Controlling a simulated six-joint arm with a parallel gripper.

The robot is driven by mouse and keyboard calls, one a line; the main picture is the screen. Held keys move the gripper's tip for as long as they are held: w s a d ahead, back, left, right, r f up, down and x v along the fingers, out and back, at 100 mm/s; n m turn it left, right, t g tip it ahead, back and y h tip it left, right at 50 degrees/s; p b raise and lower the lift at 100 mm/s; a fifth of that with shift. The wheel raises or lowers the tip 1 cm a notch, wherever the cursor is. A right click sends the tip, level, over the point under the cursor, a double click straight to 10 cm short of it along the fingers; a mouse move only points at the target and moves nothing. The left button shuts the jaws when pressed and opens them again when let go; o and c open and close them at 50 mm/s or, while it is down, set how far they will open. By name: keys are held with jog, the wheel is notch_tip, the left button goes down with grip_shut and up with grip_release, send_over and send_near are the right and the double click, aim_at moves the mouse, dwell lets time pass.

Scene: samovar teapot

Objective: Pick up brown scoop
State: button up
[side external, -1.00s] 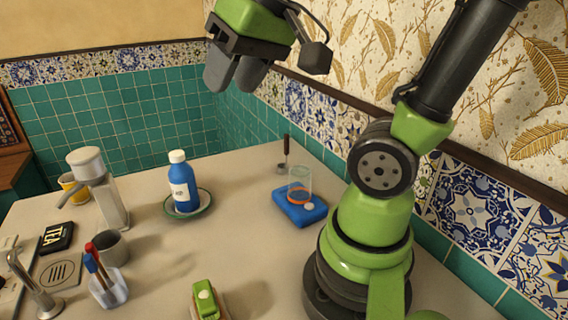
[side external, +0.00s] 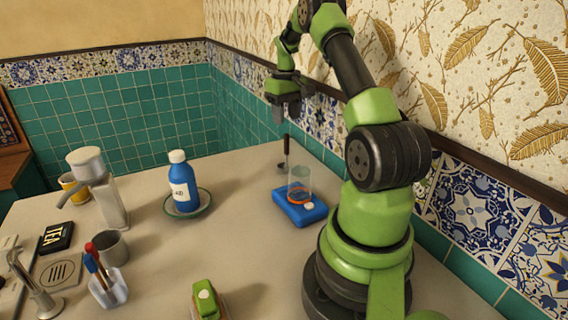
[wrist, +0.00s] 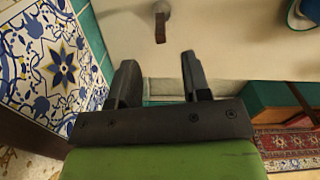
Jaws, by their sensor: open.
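The brown scoop (side external: 286,150) stands near the back wall of the counter, its dark brown handle pointing up and its small metal bowl low on the counter. In the wrist view the scoop (wrist: 160,27) is at the top centre, beyond the gap between the fingers, with the handle towards me. My gripper (side external: 285,118) is above the scoop's handle, pointing down, apart from it. In the wrist view my gripper (wrist: 159,63) has its two dark fingers spread and nothing between them.
A blue pad (side external: 290,212) with a clear glass (side external: 300,178) and a white ball stands just in front of the scoop. A blue bottle (side external: 182,188) stands on a green-rimmed saucer (side external: 206,203) to the left. The tiled wall (side external: 324,120) is close behind the scoop.

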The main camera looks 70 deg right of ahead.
aim_at(285, 153)
notch_tip(285, 153, down, 8)
jog(key=shift+w+f, duration=0.1)
jog(key=shift+f, duration=0.1)
dwell(0.3)
grip_shut()
